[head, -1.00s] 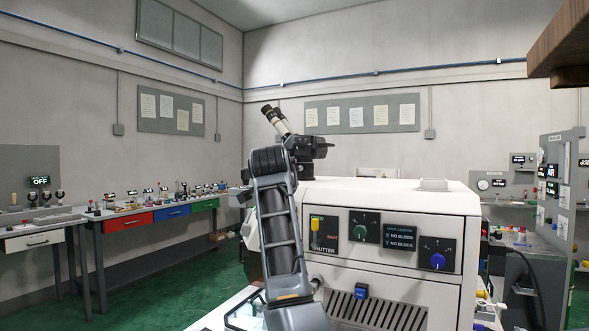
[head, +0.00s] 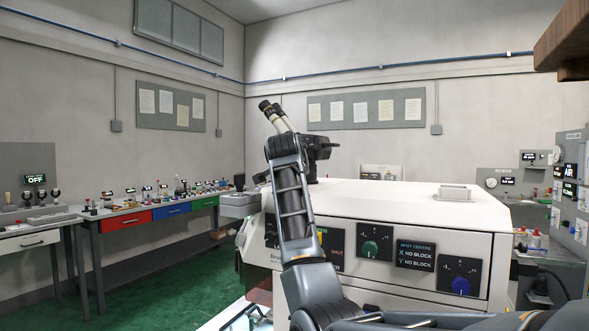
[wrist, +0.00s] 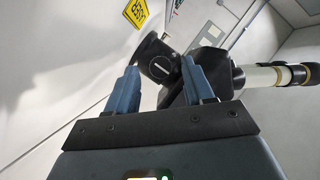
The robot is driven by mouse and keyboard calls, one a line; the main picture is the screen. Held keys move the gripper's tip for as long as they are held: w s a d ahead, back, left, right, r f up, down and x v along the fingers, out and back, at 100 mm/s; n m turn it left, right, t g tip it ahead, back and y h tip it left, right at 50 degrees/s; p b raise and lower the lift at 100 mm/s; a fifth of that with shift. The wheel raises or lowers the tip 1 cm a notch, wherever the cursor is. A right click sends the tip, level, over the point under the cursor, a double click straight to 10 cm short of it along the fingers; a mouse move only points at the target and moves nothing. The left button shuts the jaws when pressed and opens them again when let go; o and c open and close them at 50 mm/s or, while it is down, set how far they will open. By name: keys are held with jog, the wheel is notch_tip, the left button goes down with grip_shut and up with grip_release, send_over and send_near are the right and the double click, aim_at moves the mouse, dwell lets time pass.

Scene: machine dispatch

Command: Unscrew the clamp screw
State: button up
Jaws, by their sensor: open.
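My gripper (wrist: 159,75) is open in the wrist view, its two blue fingers apart. Beyond and between the fingertips is a dark round knob with a pale slot mark (wrist: 161,69), which looks like the clamp screw. I cannot tell whether the fingers touch it. It sits beside the black microscope head (wrist: 203,78), with a cream and black eyepiece tube (wrist: 262,77) to the right. In the head view the black microscope head (head: 318,147) and eyepiece tubes (head: 274,116) stand above the white machine (head: 400,195). My arm rises in front and my gripper is hidden there.
The machine's front panel carries a green knob (head: 370,248), a blue knob (head: 461,285) and a "NO BLOCK" display (head: 414,256). A bench with coloured drawers (head: 172,211) stands left. A brown wooden edge (head: 562,40) hangs at upper right. Green floor is clear at left.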

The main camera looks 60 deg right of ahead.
jog(key=shift+x, duration=1)
grip_shut()
